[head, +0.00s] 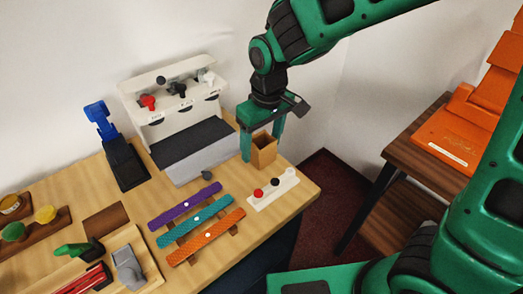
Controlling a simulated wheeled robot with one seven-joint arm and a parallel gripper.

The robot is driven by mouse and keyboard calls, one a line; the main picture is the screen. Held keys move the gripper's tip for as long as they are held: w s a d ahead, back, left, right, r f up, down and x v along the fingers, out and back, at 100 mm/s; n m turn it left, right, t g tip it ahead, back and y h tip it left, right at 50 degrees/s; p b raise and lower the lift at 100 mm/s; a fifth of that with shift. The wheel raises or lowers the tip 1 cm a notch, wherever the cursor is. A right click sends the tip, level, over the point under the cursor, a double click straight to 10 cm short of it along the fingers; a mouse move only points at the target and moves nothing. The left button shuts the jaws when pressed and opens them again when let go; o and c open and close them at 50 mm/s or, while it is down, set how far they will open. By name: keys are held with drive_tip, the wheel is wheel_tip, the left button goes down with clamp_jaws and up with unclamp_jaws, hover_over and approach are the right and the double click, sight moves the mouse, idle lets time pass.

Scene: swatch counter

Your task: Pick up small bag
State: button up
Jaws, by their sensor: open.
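The small bag (264,156) is a tan-brown, open-topped bag standing upright near the back right of the wooden counter. My gripper (261,147) is green and points down at it. It is open. One finger comes down along the bag's left side, and the other shows above the bag's right rear edge, its tip hidden behind the bag. I cannot tell whether either finger touches the bag.
A white dispenser stand (172,112) stands left of the bag. A white strip with knobs (273,190) lies in front of it. Purple, teal and orange strips (207,237) lie nearby. The counter (298,173) ends just right of the bag.

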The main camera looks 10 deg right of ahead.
drive_tip(key=shift+w+a+f, duration=0.1)
drive_tip(key=shift+w+f, duration=0.05)
drive_tip(key=shift+f, duration=1.15)
drive_tip(key=c, duration=1.1)
drive_tip(key=shift+r, duration=0.1)
drive_tip(key=shift+r, duration=0.5)
drive_tip(key=r, duration=0.2)
drive_tip(key=a+r, duration=0.1)
drive_tip(key=shift+r, duration=0.4)
drive_tip(key=s+a+r, duration=0.1)
drive_tip(key=a+r, duration=0.5)
drive_tip(key=a, duration=0.4)
drive_tip(key=shift+a, duration=0.3)
